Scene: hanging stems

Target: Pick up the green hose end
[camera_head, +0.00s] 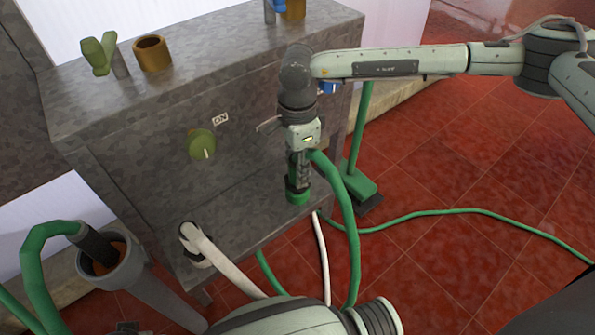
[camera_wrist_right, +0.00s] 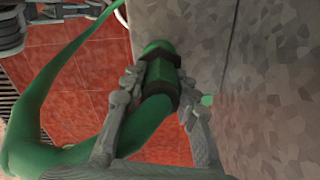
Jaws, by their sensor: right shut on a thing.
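The green hose end (camera_head: 297,194) shows in the head view as a dark coupling with a green rim, pointing down in front of the grey metal cabinet. My right gripper (camera_head: 299,163) is shut around it from above, and the green hose (camera_head: 347,220) loops away to the right and down. In the right wrist view, the fingers (camera_wrist_right: 160,88) lie on both sides of the ribbed green hose end (camera_wrist_right: 159,58), and the hose bends off to the left. The fingers partly cover the coupling. My left gripper cannot be made out.
The cabinet (camera_head: 120,110) with a green knob (camera_head: 202,145) stands close behind the held end. A green broom (camera_head: 357,185) stands to its right. Red floor is open at right.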

